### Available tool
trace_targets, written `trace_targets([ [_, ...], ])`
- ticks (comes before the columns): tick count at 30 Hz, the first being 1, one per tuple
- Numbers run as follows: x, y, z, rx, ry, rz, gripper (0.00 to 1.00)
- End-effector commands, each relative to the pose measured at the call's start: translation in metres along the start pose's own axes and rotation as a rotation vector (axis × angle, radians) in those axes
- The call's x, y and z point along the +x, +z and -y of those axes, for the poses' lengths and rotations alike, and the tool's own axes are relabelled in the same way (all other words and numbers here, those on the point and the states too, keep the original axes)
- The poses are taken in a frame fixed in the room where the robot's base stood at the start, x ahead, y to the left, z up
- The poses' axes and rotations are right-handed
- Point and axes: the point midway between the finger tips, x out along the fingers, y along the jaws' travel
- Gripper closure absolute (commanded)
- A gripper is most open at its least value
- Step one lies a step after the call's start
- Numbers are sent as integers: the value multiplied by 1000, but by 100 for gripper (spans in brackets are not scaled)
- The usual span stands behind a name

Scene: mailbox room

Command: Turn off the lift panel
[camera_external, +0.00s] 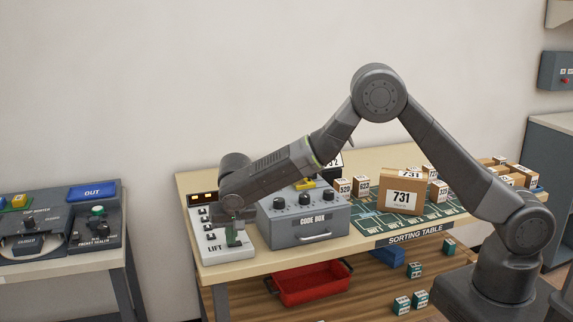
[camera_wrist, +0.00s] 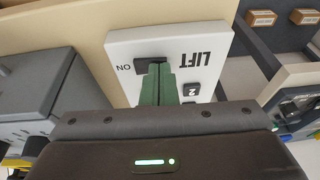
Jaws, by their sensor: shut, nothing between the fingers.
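The lift panel (camera_external: 212,243) is a pale box marked LIFT at the left end of the sorting table. Amber marks glow on its dark top strip (camera_external: 202,197). It shows upside down in the wrist view (camera_wrist: 215,45), with a black switch (camera_wrist: 149,63) beside the word ON and a dark button marked 2 (camera_wrist: 191,90). My gripper (camera_external: 233,240) is over the panel's lower right part. In the wrist view its green fingers (camera_wrist: 158,70) are shut and empty, with their tips at the switch and partly covering it. I cannot tell whether they touch it.
The grey code box (camera_external: 305,225), with knobs and a handle, stands close to the panel's right. Several numbered boxes, one marked 731 (camera_external: 401,192), stand farther right on the sorting table (camera_external: 300,170). A red tray (camera_external: 310,285) is on the shelf below. Another control bench (camera_external: 60,262) is at left.

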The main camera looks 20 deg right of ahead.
Motion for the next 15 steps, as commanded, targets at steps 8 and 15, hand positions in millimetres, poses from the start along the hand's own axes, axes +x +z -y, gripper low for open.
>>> trace_targets([
  [8,3,1,1,0,1,1,100],
  [15,3,1,-6,1,2,1,100],
])
